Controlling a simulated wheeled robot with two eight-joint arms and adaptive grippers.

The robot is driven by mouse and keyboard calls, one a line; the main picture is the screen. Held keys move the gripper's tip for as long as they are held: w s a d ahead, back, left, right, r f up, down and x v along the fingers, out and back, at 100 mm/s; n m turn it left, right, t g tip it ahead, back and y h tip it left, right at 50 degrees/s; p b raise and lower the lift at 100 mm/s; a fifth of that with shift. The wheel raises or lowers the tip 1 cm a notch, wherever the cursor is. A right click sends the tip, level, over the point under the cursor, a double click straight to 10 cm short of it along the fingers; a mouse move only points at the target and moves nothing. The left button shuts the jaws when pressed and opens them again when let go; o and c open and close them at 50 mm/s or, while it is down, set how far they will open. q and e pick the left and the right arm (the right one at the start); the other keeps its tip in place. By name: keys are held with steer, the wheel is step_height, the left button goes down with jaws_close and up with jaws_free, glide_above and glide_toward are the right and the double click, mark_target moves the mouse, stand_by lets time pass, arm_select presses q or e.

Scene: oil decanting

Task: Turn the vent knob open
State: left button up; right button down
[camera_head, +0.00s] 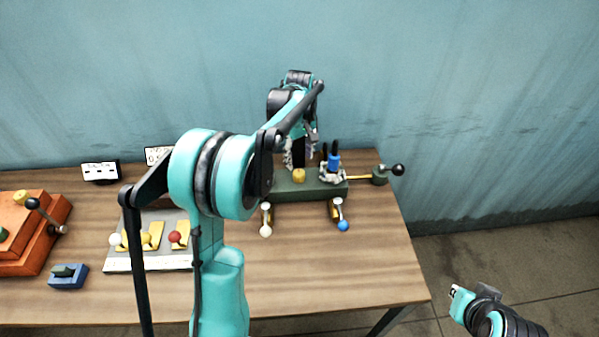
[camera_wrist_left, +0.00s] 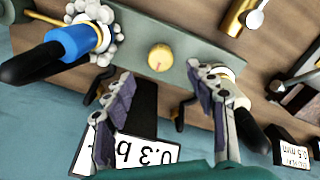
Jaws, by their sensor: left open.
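The yellow round knob (camera_head: 299,175) with a red mark sits on top of the green manifold block (camera_head: 285,191) at the back of the table. It also shows in the left wrist view (camera_wrist_left: 160,57), where its red line points towards the gripper side. My left gripper (camera_wrist_left: 160,78) is open, its two dark-padded fingers spread either side of the knob, apart from it, with nothing between them. In the head view the left gripper (camera_head: 301,152) is just behind the knob, partly hidden by its own arm. My right arm's end (camera_head: 462,303) shows at the lower right; its fingers cannot be made out.
A blue-bodied valve with a black handle (camera_wrist_left: 68,42) stands close beside the knob. Two levers, one white-tipped (camera_head: 265,230) and one blue-tipped (camera_head: 343,225), project at the front. A "0.3 b" label (camera_wrist_left: 135,150) lies behind. An orange unit (camera_head: 25,235) stands far left.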

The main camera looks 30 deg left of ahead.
mark_target(299, 173)
arm_select(q)
step_height(299, 173, down, 7)
steer(key=shift+f+b, duration=0.2)
steer(key=shift+b, duration=0.95)
steer(key=c, duration=1.2)
